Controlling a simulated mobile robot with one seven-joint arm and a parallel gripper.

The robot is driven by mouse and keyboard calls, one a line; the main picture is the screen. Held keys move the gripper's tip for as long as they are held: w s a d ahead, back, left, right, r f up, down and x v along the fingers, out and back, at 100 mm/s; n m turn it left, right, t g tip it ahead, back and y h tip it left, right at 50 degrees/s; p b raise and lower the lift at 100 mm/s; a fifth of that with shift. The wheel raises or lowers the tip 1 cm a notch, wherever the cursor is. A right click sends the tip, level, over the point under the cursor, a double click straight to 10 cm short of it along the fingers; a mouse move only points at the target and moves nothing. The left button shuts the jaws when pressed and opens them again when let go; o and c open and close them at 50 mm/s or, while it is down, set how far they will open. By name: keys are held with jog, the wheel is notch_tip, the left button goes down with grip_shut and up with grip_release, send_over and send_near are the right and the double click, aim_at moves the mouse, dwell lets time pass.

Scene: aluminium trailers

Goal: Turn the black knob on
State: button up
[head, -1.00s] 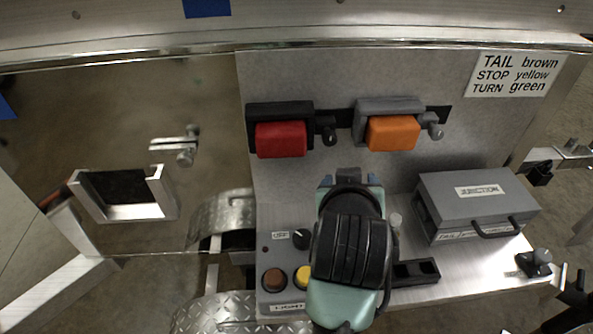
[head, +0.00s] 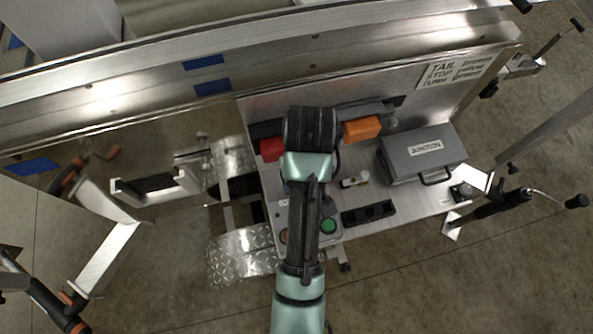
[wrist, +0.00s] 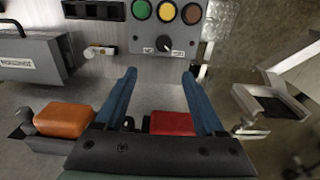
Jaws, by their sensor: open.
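The black knob (wrist: 164,43) shows in the wrist view on a grey control box (wrist: 180,53), below a row of green (wrist: 141,9), yellow (wrist: 166,11) and brown (wrist: 191,14) buttons. Its white mark is visible. My gripper (wrist: 160,73) has two blue fingers spread apart with nothing between them. The fingertips point toward the box, and the knob lies beyond them, apart from both. In the head view my arm covers the knob and most of the box; the green button shows beside the arm.
A grey junction box (head: 421,154) stands right of my arm, near a black switch strip (head: 368,214). A metal bracket (head: 157,188) is at left.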

jog(key=shift+g, duration=0.3)
jog(key=f, duration=1.2)
jog(key=shift+s+a+f, duration=0.1)
jog(key=shift+s+a, duration=0.05)
jog(key=shift+s, duration=0.25)
grip_shut()
